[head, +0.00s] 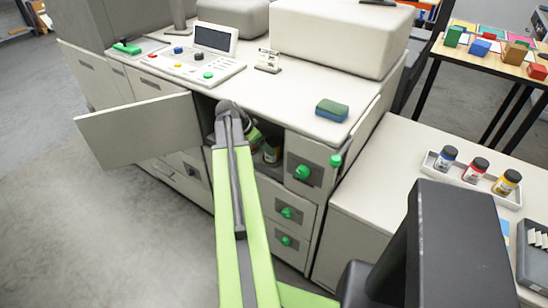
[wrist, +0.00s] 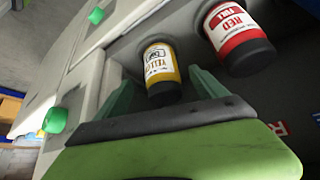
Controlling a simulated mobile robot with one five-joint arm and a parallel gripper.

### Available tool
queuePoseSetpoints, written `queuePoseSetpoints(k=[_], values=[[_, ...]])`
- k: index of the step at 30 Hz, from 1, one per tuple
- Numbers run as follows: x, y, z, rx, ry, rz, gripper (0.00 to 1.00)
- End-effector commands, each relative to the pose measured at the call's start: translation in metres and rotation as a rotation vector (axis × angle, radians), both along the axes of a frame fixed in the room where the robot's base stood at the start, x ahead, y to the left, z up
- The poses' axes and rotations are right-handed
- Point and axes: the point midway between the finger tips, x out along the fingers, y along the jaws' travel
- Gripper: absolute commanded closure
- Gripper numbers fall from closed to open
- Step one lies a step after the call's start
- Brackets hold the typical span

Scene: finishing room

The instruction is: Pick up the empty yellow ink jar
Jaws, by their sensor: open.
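A small yellow-labelled ink jar (wrist: 159,62) with a black lid shows in the wrist view, inside a cabinet compartment. My gripper (wrist: 160,82) is open, with one green finger on each side of the jar in the picture. I cannot tell whether the fingers touch it. Whether the jar is empty does not show. In the head view my arm reaches into the open cabinet and hides most of the gripper and the compartment. Another yellow ink jar (head: 507,182) stands in a white tray at the right.
A red ink jar (wrist: 236,32) stands close beside the yellow one in the compartment. The open cabinet door (head: 138,130) juts out left of my arm. Drawers with green knobs (head: 302,172) are to the right. The white tray (head: 430,161) also holds a red jar (head: 475,169).

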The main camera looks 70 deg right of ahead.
Motion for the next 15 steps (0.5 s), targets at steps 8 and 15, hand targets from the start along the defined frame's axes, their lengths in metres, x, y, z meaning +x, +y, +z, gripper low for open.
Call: queuePoseSetpoints(k=[8, 15], values=[[-0.009, -0.009, -0.017, -0.006, -0.002, -0.016, 0.19], [-0.012, -0.014, -0.024, -0.005, -0.002, -0.013, 0.19]])
